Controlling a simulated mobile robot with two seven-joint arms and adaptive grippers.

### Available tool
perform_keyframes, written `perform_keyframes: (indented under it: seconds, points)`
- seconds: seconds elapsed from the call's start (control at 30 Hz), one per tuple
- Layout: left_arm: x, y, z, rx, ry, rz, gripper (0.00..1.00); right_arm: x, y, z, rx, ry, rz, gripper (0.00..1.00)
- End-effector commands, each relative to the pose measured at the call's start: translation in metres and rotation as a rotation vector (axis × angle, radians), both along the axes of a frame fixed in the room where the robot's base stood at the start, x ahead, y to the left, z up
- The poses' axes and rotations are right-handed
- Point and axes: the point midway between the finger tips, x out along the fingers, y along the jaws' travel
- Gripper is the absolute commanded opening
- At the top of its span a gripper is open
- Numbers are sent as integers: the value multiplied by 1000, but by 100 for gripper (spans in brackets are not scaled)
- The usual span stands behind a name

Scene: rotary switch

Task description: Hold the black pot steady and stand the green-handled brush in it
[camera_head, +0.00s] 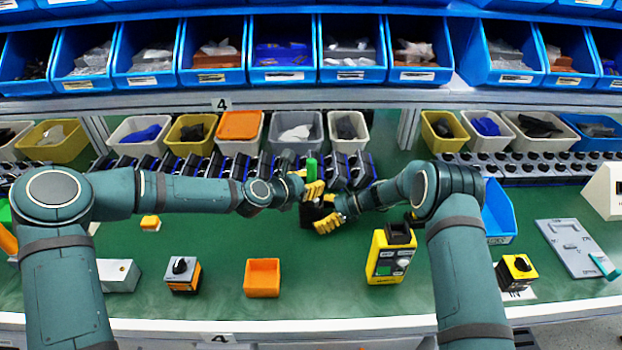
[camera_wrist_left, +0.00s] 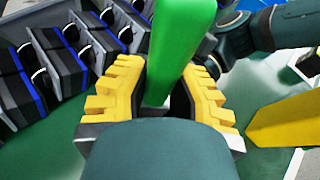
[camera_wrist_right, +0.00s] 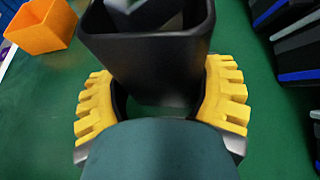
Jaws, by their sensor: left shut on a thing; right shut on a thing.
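The brush's green handle (camera_head: 311,168) stands upright at the middle of the bench, and it fills the centre of the left wrist view (camera_wrist_left: 178,50). My left gripper (camera_head: 313,190) is shut on the handle, yellow fingers on both sides. The black pot (camera_head: 307,214) is just below it; the right wrist view shows its square body and rim (camera_wrist_right: 150,62). My right gripper (camera_head: 326,222) is shut on the pot from the right. A dark shape shows at the pot's mouth in the right wrist view; I cannot tell whether it is the brush's lower end.
Black-and-blue parts (camera_wrist_left: 35,75) stand in a row behind the grippers. An orange bin (camera_head: 262,278), a switch box (camera_head: 182,274) and a yellow device (camera_head: 391,254) stand in front. A blue bin (camera_head: 497,212) is at the right. Green bench around the pot's front is clear.

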Motion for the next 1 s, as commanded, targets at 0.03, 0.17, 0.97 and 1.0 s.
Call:
perform_keyframes:
  seconds: [0.03,0.17,0.97,1.0]
  points:
    - [0,0,-1,0,0,0,0,0,0,0,-1,0,0,33]
    - [0,0,-2,0,-1,1,0,0,0,0,-1,0,0,33]
    - [-11,14,5,2,0,3,51,0,0,0,-1,0,0,33]
    - [-16,18,8,0,0,3,51,0,0,0,-1,0,0,33]
